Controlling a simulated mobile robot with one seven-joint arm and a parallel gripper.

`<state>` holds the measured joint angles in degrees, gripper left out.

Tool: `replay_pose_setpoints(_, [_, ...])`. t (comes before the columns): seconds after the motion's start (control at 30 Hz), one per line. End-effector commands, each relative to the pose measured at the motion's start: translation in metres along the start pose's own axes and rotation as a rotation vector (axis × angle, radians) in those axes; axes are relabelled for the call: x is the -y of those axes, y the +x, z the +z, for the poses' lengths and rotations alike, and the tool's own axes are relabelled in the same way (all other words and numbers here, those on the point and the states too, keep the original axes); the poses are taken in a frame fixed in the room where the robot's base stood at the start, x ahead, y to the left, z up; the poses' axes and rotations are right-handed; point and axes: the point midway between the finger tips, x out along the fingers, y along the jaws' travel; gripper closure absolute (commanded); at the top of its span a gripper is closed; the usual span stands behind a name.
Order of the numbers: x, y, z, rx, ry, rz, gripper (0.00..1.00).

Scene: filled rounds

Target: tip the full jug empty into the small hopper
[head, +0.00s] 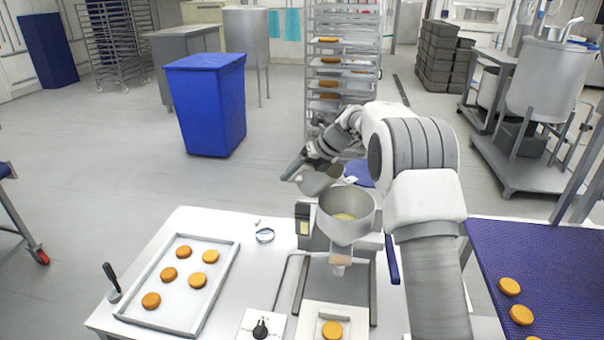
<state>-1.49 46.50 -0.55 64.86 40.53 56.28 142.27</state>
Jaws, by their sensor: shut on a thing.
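The small hopper (331,226) is a round metal bowl on a stand at the middle of the white table. A little pale yellowish filling shows at its bottom. My gripper (312,160) is above and behind the hopper, partly hidden by its own dark parts. It is shut on the jug (314,184), a small grey metal vessel just above the hopper's far left rim. The jug looks tilted; its contents and any stream cannot be made out. A round orange piece (332,330) lies on a white plate below the hopper's outlet.
A tray (140,303) with several orange rounds lies left of the hopper. A knob box (262,327) and a ring (265,235) are near it. A blue mat conveyor (545,262) with rounds is at right. A blue bin (208,105) stands on open floor behind.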

Motion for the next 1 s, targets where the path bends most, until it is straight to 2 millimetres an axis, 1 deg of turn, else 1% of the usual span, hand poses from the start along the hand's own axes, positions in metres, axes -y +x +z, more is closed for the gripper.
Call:
replay_pose_setpoints(0.03, [0.012, -0.001, -0.005, -0.045, 0.01, -0.05, 1.0])
replay_pose_setpoints(0.27, [0.016, -0.009, -0.005, -0.185, 0.015, -0.191, 1.0])
replay_pose_setpoints(0.7, [0.013, -0.026, -0.005, -0.38, 0.011, -0.379, 1.0])
replay_pose_setpoints(1.0, [0.013, -0.032, -0.005, -0.446, 0.009, -0.438, 1.0])
